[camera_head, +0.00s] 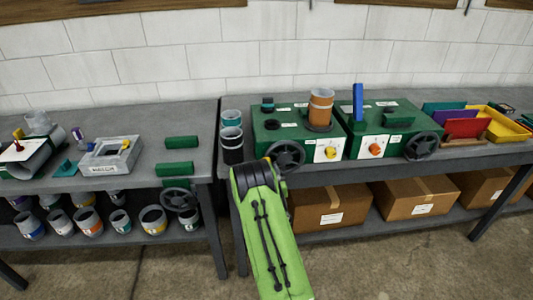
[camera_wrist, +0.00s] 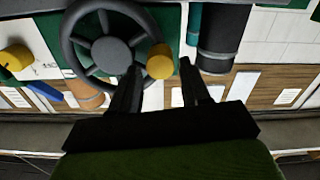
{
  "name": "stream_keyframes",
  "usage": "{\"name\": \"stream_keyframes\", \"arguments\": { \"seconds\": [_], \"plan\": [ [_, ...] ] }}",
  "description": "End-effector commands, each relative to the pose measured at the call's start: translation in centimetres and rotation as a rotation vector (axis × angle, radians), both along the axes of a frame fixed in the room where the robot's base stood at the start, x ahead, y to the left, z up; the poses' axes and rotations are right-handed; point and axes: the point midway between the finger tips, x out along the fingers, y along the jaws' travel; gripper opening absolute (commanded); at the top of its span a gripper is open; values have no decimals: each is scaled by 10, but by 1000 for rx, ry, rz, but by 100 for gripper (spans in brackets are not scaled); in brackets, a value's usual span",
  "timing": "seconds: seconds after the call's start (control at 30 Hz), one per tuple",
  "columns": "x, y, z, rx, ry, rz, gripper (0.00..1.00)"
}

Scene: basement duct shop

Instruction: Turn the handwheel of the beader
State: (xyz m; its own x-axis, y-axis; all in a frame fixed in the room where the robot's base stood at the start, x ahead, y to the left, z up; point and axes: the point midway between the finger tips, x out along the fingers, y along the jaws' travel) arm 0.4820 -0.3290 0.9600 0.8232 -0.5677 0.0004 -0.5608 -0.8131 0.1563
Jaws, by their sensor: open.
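A dark grey handwheel (camera_head: 288,156) sits on the front of the left green machine (camera_head: 262,140), which has a yellow dial (camera_head: 330,153). Labels are too small to read, so I cannot tell which machine is the beader. In the wrist view, this spoked handwheel (camera_wrist: 112,54) is close at upper left, with a yellow handle knob (camera_wrist: 160,62) on its rim. My gripper (camera_wrist: 160,68) is open, its two black fingers on either side of the knob with gaps visible. In the head view my green arm hides the gripper and the wheel's lower left.
A similar green machine (camera_head: 385,110) with a blue lever, orange dial and its own handwheel (camera_head: 421,146) stands to the right. Cardboard boxes (camera_head: 328,206) fill the shelf below. A gap separates the two benches.

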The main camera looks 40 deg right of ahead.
Motion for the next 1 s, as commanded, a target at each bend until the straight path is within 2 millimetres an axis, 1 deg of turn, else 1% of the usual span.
{"name": "stream_keyframes", "arguments": {
  "seconds": [0.03, 0.17, 0.27, 0.33, 0.47, 0.67, 0.7, 0.77, 0.9, 1.0],
  "plan": [
    [6, -3, 6, -2, 4, -1, 46],
    [20, -10, 7, -5, 2, 7, 46],
    [29, -20, 4, -5, 0, -1, 46],
    [35, -24, 3, -2, -1, 0, 46],
    [40, -27, 2, -2, 1, 2, 46],
    [41, -27, 0, 0, 0, 1, 46],
    [41, -27, 0, 0, -1, 1, 43],
    [40, -27, 0, -1, 0, 1, 34],
    [40, -27, 1, 0, -1, 1, 13],
    [40, -27, 1, 0, -1, 1, 0]
  ]
}}
